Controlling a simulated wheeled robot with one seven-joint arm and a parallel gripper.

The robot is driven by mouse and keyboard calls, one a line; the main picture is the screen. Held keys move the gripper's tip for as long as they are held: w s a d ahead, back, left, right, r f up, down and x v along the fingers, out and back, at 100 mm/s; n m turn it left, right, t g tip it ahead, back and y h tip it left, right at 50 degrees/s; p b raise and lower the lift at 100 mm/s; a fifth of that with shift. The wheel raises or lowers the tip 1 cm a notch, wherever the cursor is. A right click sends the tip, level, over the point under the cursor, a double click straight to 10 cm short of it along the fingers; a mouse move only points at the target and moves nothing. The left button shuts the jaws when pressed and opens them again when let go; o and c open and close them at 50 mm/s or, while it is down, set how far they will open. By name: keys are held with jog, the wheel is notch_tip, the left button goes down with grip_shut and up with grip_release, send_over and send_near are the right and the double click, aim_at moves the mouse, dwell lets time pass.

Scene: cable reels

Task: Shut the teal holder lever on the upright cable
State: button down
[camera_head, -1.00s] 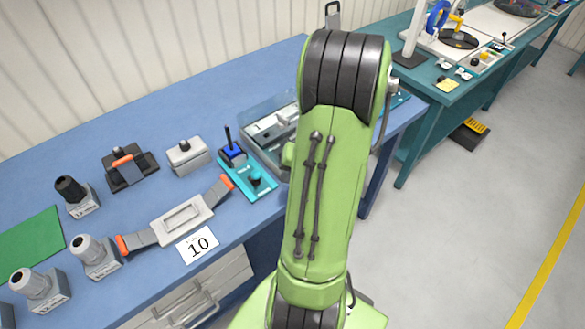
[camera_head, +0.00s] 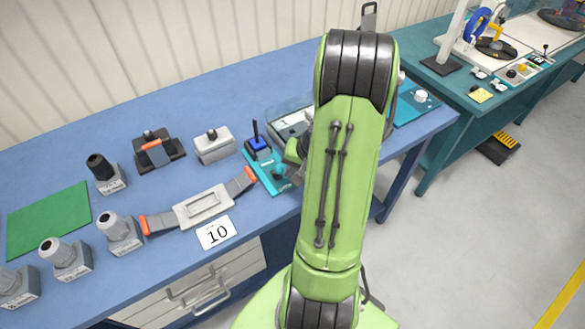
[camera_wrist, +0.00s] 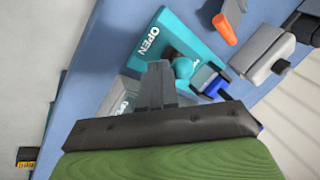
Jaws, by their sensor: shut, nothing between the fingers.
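The teal holder (camera_head: 265,168) lies near the bench's front edge, left of my arm. A blue block (camera_head: 258,145) stands at its back end, with a thin dark upright cable (camera_head: 255,130). In the wrist view the plate (camera_wrist: 192,38) reads OPEN, with the knob (camera_wrist: 183,68) and part of the blue block (camera_wrist: 212,80). My gripper (camera_wrist: 158,68) is shut and empty; its tips appear just beside the knob. I cannot tell whether they touch.
A clear bin (camera_head: 290,120) stands behind my arm. A grey fixture with orange-ended straps (camera_head: 205,208), a grey block (camera_head: 213,147) and several cylindrical parts sit to the left.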

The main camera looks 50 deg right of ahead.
jog(key=shift+w+d+r+g+p, duration=0.1)
jog(key=shift+w+r+g+p, duration=0.4)
jog(key=shift+p, duration=0.55)
jog(key=g+p, duration=0.1)
jog(key=p, duration=0.1)
jog(key=w+r+g+y+p, duration=0.1)
jog(key=p, duration=0.1)
jog(key=shift+w+d+g, duration=0.25)
jog(key=shift+w+g, duration=0.05)
jog(key=shift+g, duration=0.1)
jog(key=shift+w+d+m+g+y+p, duration=0.15)
jog(key=shift+w+m+g+y+p, duration=0.15)
jog(key=shift+w+g+p, duration=0.45)
jog(key=shift+w+d+f, duration=0.1)
jog(key=shift+s+r, duration=0.2)
jog(key=shift+r, duration=0.05)
jog(key=shift+r+p, duration=0.5)
jog(key=shift+r, duration=0.1)
